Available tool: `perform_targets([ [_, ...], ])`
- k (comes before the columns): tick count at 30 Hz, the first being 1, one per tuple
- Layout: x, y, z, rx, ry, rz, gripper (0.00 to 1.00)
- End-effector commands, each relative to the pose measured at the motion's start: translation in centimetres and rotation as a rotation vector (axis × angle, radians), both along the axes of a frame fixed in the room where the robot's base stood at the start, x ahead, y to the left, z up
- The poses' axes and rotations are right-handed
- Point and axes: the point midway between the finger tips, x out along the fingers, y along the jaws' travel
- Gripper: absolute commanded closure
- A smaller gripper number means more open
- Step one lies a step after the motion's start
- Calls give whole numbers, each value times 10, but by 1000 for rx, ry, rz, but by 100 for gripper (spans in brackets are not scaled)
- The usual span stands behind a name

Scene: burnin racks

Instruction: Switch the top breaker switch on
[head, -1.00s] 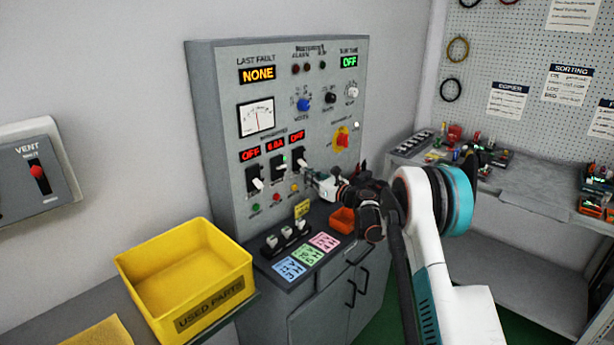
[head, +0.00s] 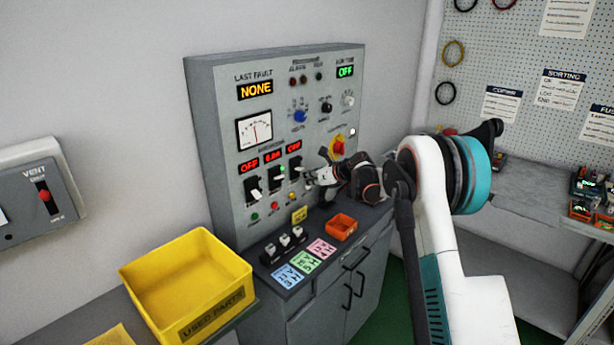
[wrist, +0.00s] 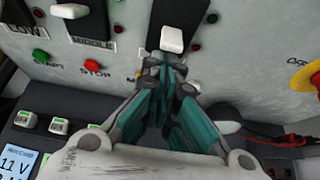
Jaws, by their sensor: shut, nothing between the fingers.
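The grey breaker panel (head: 228,150) carries a row of black switches with white levers. The right switch's lever (wrist: 172,38) points down toward me in the wrist view; it also shows in the head view (head: 296,169). Its name label is hidden; the other two read LOW and MIDDLE. My gripper (wrist: 166,64) is shut and empty, its fingertips just below that lever. I cannot tell whether they touch it. In the head view my gripper (head: 309,178) is at the panel face, right of the switches. The red display (head: 294,147) above the right switch reads OFF.
The middle lever (wrist: 70,11) is close on the left. Green (wrist: 40,56) and red (wrist: 92,66) buttons lie below the switches. A yellow-and-red knob (wrist: 306,80) is at right. An orange tray (head: 340,228) and a yellow bin (head: 185,280) stand in front.

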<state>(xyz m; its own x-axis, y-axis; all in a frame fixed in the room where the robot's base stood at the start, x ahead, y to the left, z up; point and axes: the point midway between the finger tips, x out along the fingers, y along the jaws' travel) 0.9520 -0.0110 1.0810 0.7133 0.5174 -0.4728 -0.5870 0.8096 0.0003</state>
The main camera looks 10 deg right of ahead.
Motion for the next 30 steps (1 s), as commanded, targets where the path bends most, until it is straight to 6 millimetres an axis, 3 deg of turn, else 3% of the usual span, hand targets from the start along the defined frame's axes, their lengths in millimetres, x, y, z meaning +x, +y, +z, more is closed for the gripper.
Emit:
perform_targets([
  [30,0,0,16,-6,7,1,100],
])
